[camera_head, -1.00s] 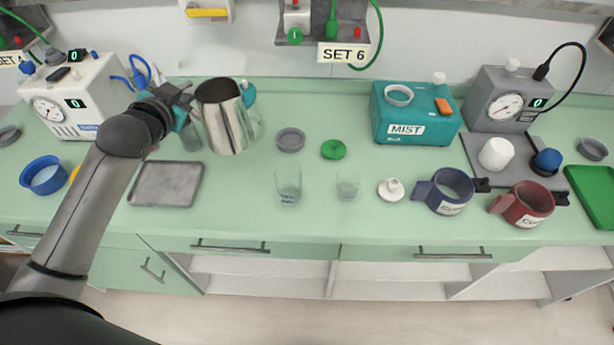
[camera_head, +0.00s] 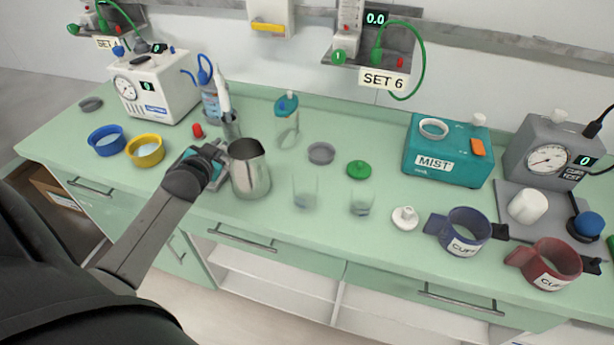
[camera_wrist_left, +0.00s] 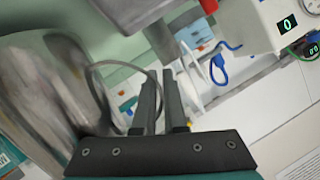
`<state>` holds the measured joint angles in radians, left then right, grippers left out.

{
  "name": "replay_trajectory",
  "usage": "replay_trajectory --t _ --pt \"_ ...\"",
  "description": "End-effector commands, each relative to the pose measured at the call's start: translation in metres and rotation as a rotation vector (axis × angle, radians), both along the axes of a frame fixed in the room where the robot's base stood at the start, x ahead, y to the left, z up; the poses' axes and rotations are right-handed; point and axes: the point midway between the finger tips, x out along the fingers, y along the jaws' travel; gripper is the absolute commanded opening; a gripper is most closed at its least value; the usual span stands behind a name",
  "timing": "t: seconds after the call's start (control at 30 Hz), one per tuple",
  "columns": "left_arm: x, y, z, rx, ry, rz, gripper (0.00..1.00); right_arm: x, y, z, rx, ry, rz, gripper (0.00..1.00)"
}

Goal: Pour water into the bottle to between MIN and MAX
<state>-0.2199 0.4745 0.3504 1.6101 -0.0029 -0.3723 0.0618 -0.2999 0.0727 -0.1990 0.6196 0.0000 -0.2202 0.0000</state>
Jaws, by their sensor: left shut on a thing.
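My left gripper (camera_head: 212,160) is shut on the handle of a steel pitcher (camera_head: 250,172). The pitcher looks upright; I cannot tell whether it touches the counter. The left wrist view shows the fingers (camera_wrist_left: 158,102) at the thin curved handle, beside the blurred pitcher (camera_wrist_left: 45,95). A clear bottle with a teal top (camera_head: 287,122) stands behind and right of the pitcher. Two clear, blurred vessels, one on the left (camera_head: 304,192) and one on the right (camera_head: 361,202), stand to the pitcher's right. The MIN and MAX marks cannot be read. My right gripper is not in view.
A grey ring (camera_head: 321,153), a green cap (camera_head: 359,170) and a white fitting (camera_head: 405,218) lie on the counter. The teal MIST box (camera_head: 447,150) and two cuffs are right. Blue (camera_head: 107,141) and yellow (camera_head: 146,151) bowls are left. The front counter strip is mostly clear.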

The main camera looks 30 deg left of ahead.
Motion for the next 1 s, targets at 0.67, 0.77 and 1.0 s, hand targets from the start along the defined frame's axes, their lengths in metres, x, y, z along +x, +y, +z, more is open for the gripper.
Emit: replay_trajectory --t 0.67,0.77,1.0 --pt "0.006 -0.026 0.037 0.295 0.05 0.006 0.0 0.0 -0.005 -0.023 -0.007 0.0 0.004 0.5" --pt "0.007 -0.032 0.044 0.358 0.064 0.006 0.0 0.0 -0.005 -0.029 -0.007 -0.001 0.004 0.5" --pt "0.011 -0.049 0.056 0.499 0.094 0.006 0.0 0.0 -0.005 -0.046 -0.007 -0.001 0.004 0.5"
